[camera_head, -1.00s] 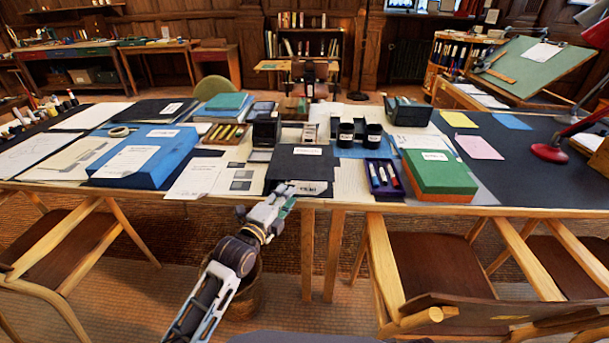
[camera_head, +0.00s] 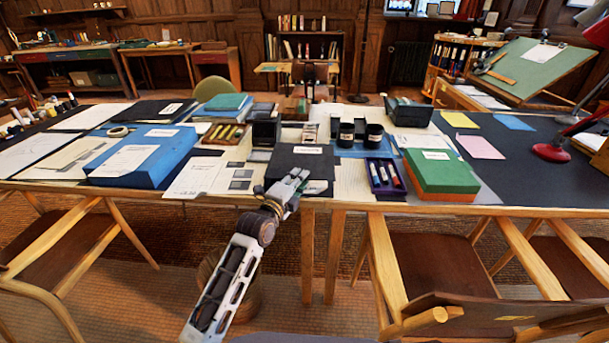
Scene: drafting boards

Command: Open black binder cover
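The black binder (camera_head: 287,160) lies at the front middle of the long table, with a white label near its far edge. Its cover looks flat or nearly so; I cannot tell whether it is lifted at all. A pale strip with dark marks (camera_head: 316,187) shows at its front right. My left gripper (camera_head: 298,177) is over the binder's front edge, its fingers pointing away and hiding part of that edge. I cannot tell if the fingers touch the cover or how far apart they are. My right gripper is out of view.
A blue box (camera_head: 146,172) stands at the left and a green box (camera_head: 440,170) at the right. A tray of markers (camera_head: 385,176) sits right of the binder. Black jars (camera_head: 346,134) stand behind it. Chairs (camera_head: 432,250) stand before the table.

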